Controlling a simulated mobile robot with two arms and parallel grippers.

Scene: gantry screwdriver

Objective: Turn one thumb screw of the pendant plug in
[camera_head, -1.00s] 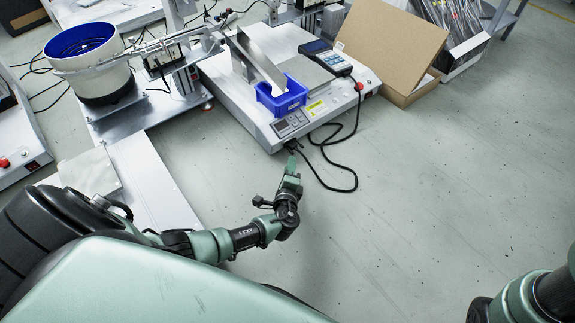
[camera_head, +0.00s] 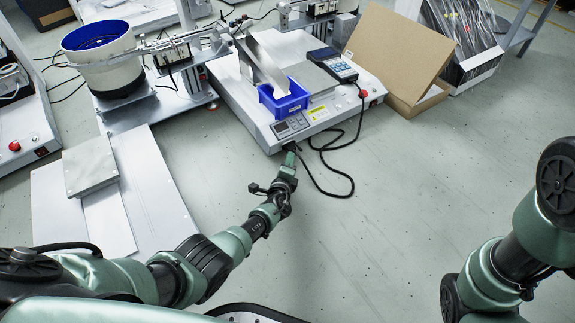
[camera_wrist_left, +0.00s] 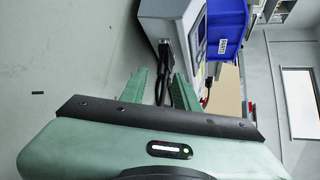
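The pendant plug (camera_wrist_left: 166,50) is a small dark connector on the front side of the white screwdriver machine (camera_head: 262,133), with black cable hanging from it. In the head view it is largely hidden at the tip of my left gripper (camera_head: 290,156). In the left wrist view my left gripper (camera_wrist_left: 160,75) is open, its two green fingers apart. The plug shows beyond the gap, and the cable (camera_wrist_left: 161,88) runs down between the fingers. I cannot tell contact. The thumb screws are too small to make out. The grey pendant (camera_head: 333,66) lies on top of the machine. My right gripper is outside both views.
A blue bin (camera_head: 284,98) sits on the machine's front edge, above the plug. Looped black cable (camera_head: 338,178) hangs to the right of my left gripper. A cardboard box (camera_head: 418,100) stands at the right. A bowl feeder (camera_head: 99,60) stands at the left.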

